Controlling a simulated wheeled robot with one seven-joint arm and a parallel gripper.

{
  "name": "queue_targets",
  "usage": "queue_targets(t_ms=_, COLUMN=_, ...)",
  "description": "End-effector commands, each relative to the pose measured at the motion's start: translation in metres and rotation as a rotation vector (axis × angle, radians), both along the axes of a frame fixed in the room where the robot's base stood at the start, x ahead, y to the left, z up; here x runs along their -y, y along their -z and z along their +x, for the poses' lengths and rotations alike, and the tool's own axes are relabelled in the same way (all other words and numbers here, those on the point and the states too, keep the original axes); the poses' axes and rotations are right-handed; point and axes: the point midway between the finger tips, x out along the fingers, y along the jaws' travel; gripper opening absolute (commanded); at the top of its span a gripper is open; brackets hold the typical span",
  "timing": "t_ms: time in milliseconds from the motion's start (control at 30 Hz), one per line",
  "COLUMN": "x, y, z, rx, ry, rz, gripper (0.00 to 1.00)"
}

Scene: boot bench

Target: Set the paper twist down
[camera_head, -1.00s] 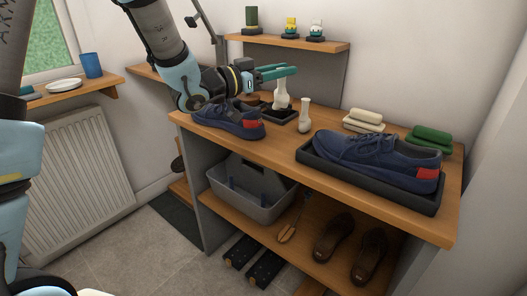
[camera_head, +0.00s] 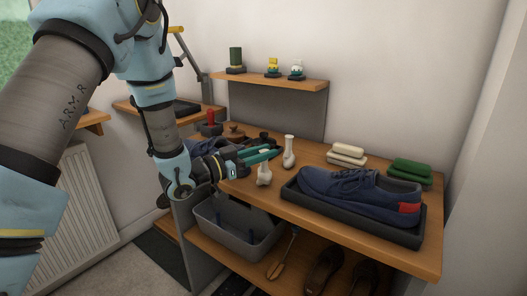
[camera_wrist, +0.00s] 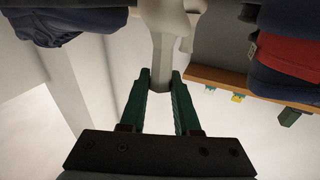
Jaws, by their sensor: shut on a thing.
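The paper twist (camera_head: 264,175) is a small white piece with a narrow neck and a wider, lumpy bottom. My gripper (camera_head: 268,155) is shut on its neck, reaching in from the left over the bench top. In the wrist view, the fingertips (camera_wrist: 161,78) close around the pale stem, and the wider white part of the paper twist (camera_wrist: 170,16) shows beyond them. Its bottom is close to the wooden bench top (camera_head: 243,188), near the front edge. I cannot tell whether it touches the wood. A similar white piece (camera_head: 288,153) stands upright just behind it.
A blue shoe (camera_head: 355,190) sits in a black tray (camera_head: 340,222) to the right. Another blue shoe is partly hidden behind my arm. Cream cloths (camera_head: 346,155) and green cloths (camera_head: 410,171) lie at the back. A grey caddy (camera_head: 238,240) is on the shelf below.

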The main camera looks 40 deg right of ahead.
Motion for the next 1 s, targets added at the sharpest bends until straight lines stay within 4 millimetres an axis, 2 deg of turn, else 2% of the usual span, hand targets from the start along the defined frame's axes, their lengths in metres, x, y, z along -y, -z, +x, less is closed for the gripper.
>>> queue_targets(t_ms=300, x=-0.0001, y=0.0049, z=0.0002, rx=0.0, ry=0.0, rz=0.0, gripper=0.0)
queue_targets(t_ms=333, x=0.0, y=0.0045, z=0.0002, rx=0.0, ry=0.0, rz=0.0, gripper=0.32)
queue_targets(t_ms=600, x=0.0, y=0.0033, z=0.0, rx=-0.001, ry=0.0, rz=0.0, gripper=0.6)
queue_targets(t_ms=933, x=0.0, y=-0.002, z=-0.0001, rx=0.0, ry=0.0, rz=0.0, gripper=0.6)
queue_targets(t_ms=1000, x=-0.0072, y=0.0018, z=0.002, rx=-0.001, ry=-0.003, rz=0.001, gripper=0.6)
